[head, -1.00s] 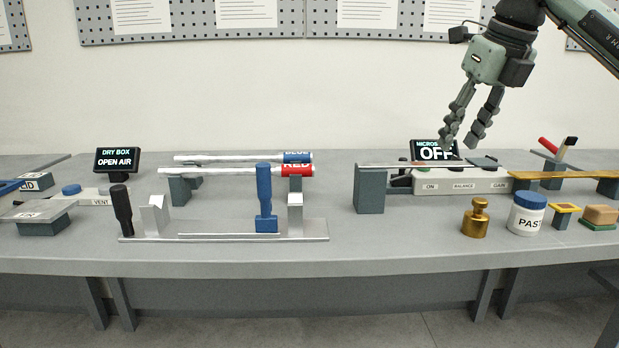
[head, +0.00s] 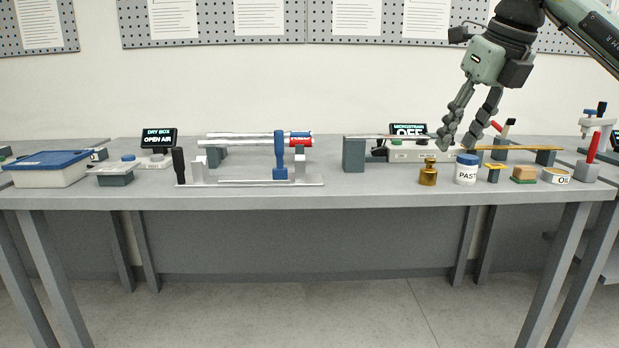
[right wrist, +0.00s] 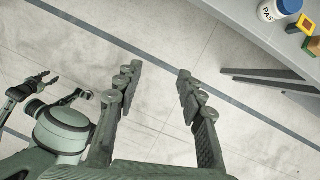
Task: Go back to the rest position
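My right gripper (head: 458,142) hangs from the upper right in the head view, its two fingers spread apart with nothing between them. In that view its fingertips overlap the right part of the bench, in front of the white microstrain unit (head: 425,153). In the right wrist view the fingers (right wrist: 155,75) are also apart, with only bare floor between them. The bench edge (right wrist: 235,35) is at the upper right there. A robot arm with a slim two-finger hand shows at the left of the wrist view; I take it as mine. My left gripper is not in the head view.

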